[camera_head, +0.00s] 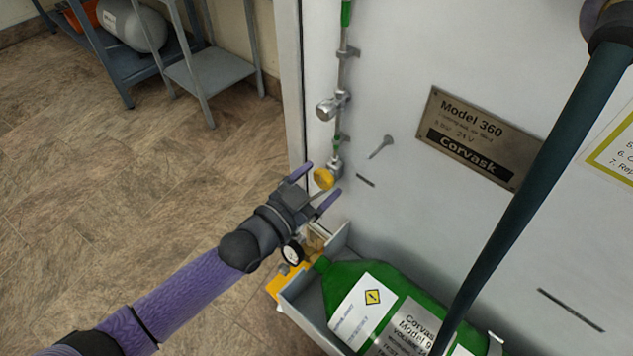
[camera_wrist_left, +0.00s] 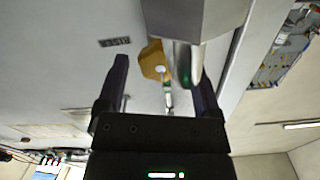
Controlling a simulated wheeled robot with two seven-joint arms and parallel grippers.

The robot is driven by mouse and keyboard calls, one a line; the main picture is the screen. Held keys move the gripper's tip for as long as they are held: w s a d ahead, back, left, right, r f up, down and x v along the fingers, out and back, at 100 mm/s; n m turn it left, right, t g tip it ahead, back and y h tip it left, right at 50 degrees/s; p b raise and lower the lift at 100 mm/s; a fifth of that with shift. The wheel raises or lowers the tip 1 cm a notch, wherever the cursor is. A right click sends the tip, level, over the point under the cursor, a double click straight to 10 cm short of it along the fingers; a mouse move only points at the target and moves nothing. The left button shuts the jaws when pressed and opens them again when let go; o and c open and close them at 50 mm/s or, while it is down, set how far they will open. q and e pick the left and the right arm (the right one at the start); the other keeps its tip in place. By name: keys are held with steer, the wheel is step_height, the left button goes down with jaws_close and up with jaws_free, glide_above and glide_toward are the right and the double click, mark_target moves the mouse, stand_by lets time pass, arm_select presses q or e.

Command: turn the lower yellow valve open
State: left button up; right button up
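The lower yellow valve (camera_head: 323,178) is a small yellow knob at the lower end of a thin vertical pipe on the white panel. My left gripper (camera_head: 316,188) is at the knob, with its two purple fingers spread on either side of it. In the left wrist view the yellow knob (camera_wrist_left: 153,62) shows between the open fingers (camera_wrist_left: 160,82), with visible gaps. A grey metal body with a green-tinted end partly covers the space beside the knob there. My right gripper is not in view.
A green cylinder (camera_head: 345,277) lies in a grey tray (camera_head: 296,290) below the gripper. A round gauge (camera_head: 292,253) sits close beneath my left wrist. A metal fitting (camera_head: 327,108) is higher on the pipe.

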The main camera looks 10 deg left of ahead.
arm_select(q)
jaws_close()
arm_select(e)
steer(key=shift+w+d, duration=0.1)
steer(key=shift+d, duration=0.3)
arm_select(q)
steer(key=shift+n, duration=0.3)
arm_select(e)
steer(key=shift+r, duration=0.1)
arm_select(q)
steer(key=shift+n, duration=0.6)
steer(key=n, duration=0.2)
steer(key=shift+a+n+p, duration=0.1)
steer(key=shift+n+p, duration=0.25)
steer(key=shift+n, duration=1.05)
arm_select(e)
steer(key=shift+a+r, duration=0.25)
arm_select(q)
steer(key=shift+n, duration=0.3)
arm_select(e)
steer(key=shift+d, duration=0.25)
